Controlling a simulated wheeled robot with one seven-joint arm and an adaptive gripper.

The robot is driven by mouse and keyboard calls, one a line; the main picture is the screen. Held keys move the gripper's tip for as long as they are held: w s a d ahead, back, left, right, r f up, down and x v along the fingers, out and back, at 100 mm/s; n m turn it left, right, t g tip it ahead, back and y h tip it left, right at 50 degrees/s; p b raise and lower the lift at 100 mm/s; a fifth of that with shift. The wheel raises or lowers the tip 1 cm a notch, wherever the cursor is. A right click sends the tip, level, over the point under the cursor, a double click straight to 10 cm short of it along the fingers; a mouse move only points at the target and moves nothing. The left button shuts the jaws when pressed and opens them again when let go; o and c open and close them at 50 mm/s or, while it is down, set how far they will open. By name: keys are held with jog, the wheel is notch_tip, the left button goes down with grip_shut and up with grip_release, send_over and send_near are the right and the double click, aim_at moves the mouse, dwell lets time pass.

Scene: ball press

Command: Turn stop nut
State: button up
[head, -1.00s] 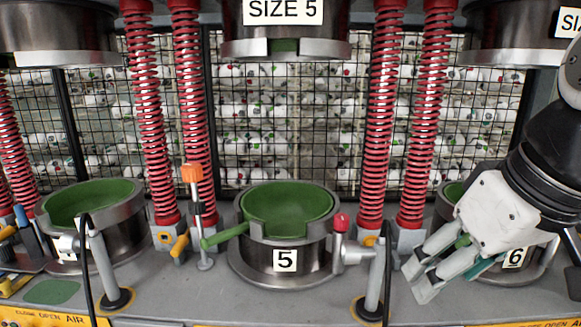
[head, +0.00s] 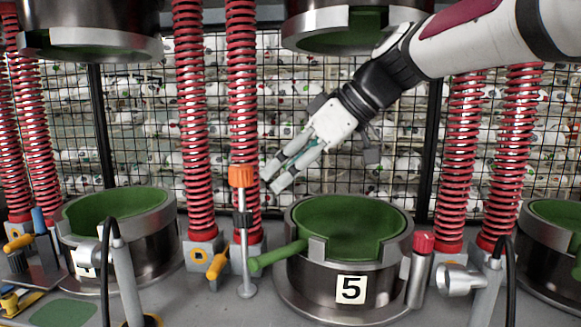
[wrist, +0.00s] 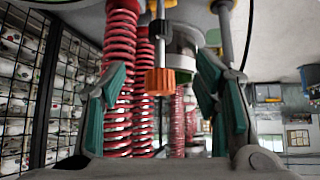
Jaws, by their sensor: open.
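An orange knob (head: 241,176) tops a thin upright metal rod left of press 5, with a black collar (head: 242,219) lower on the rod. I cannot tell which of these is the stop nut. My gripper (head: 274,180) is open and empty, just right of the orange knob in the head view, its fingers pointing down-left. In the wrist view the orange knob (wrist: 160,82) lies between the two green-padded fingers, seemingly beyond their tips and not touching them. The black collar (wrist: 161,29) shows above it there.
The press 5 cup (head: 350,285), with its green lining, stands right of the rod. A green handle (head: 278,255) reaches from it towards the rod. Red springs (head: 243,120) rise close behind the rod. A red-capped post (head: 423,243) stands right of the cup.

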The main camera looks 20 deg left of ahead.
aim_at(240, 166)
jog(key=a, duration=0.6)
jog(key=a+p, duration=0.1)
jog(key=a, duration=0.2)
jog(key=shift+w, duration=0.25)
jog(key=shift+a+f, duration=0.4)
jog(key=shift+f, duration=0.05)
jog(key=c, duration=1.2)
